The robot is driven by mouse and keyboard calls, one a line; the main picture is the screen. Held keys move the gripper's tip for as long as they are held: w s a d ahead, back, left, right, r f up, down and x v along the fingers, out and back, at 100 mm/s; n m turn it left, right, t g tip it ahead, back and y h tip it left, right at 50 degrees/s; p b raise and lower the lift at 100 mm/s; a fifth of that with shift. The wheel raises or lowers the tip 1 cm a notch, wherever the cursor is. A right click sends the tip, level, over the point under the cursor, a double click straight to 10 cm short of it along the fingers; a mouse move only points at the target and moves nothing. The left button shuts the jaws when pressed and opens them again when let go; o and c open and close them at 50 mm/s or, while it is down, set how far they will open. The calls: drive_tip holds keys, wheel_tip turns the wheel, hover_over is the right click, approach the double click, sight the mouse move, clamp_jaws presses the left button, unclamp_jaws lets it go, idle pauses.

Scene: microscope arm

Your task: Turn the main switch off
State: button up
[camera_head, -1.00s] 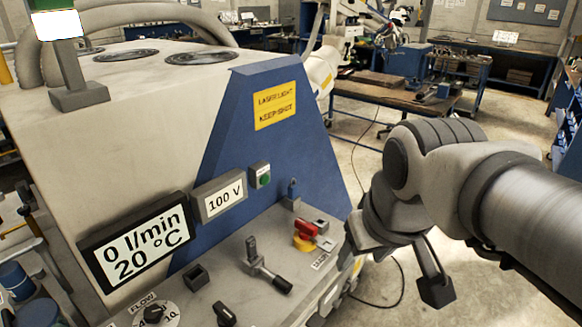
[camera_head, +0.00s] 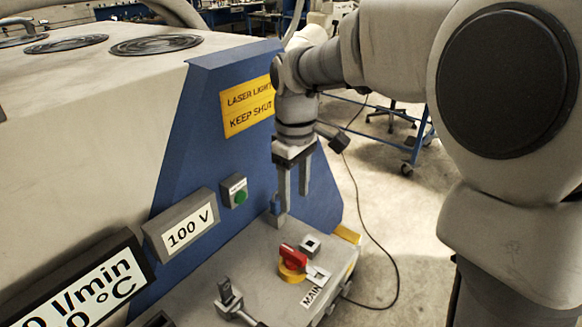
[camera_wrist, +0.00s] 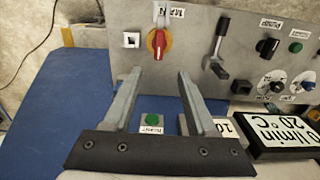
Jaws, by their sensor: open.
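The main switch (camera_head: 292,257) is a red rotary handle on a yellow round base, on the grey panel top beside the label "MAIN" (camera_head: 311,297). In the wrist view the switch (camera_wrist: 159,42) sits ahead of the fingertips, with its red handle roughly upright in the picture. My gripper (camera_head: 294,198) is open and empty, fingers pointing down, above and behind the switch in the head view and apart from it. In the wrist view the gripper (camera_wrist: 157,76) has its two fingers spread wide, and the switch lies near the line between them.
A small square socket (camera_head: 310,244) sits beside the switch. A grey lever (camera_wrist: 219,44) stands on its other side. A green button (camera_head: 240,197) is on the blue housing (camera_head: 200,130).

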drive_tip(key=b, duration=0.1)
approach(293, 251)
wheel_tip(293, 251, down, 9)
drive_tip(key=shift+f, duration=0.1)
idle(0.3)
clamp_jaws()
idle(1.4)
